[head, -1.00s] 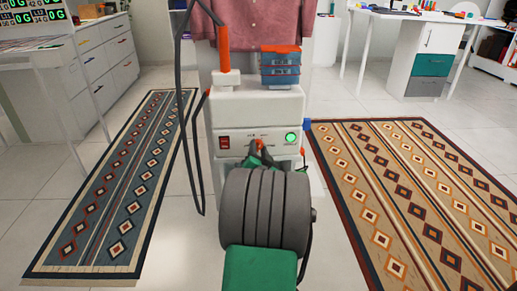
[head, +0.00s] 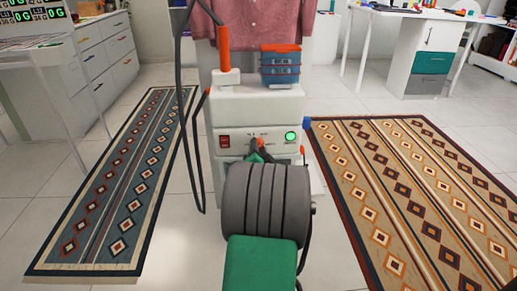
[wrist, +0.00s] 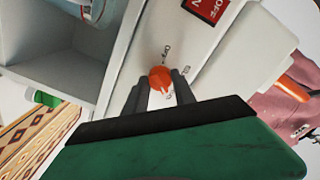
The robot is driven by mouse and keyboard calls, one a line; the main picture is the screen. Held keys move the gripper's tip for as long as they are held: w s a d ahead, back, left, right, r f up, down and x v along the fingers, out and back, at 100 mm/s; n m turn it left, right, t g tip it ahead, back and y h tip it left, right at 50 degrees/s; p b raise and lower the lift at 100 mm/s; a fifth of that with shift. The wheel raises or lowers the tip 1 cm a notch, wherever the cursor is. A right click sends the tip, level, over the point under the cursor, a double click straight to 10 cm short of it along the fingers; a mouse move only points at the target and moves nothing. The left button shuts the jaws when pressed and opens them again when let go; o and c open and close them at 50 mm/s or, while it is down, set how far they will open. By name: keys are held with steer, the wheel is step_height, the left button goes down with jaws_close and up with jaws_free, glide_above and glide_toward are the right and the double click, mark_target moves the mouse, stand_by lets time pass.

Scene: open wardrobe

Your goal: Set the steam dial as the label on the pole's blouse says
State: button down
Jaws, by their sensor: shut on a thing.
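The orange steam dial (wrist: 160,76) sits on the white steamer's front panel (head: 240,146). My gripper (wrist: 158,90) is shut on it, one dark finger on each side, as the wrist view shows. A pale mark shows on the dial's near side, and small lettering around it is too small to read surely. In the head view my gripper (head: 261,146) is at the panel's middle and covers much of the dial. The pink blouse (head: 262,25) hangs behind the steamer. It also shows in the wrist view (wrist: 281,118), where a small pale label (wrist: 301,131) is unreadable.
The panel has a red switch (head: 224,141) at left and a lit green lamp (head: 291,137) at right. A dark hose hangs left. Patterned rugs (head: 120,190) (head: 420,190) lie either side.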

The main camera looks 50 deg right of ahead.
steer(key=c, duration=1)
jaws_free()
steer(key=shift+c, duration=0.2)
steer(key=p+v, duration=0.1)
steer(key=v, duration=0.6)
steer(key=shift+s+a, duration=0.25)
steer(key=shift+a, duration=0.05)
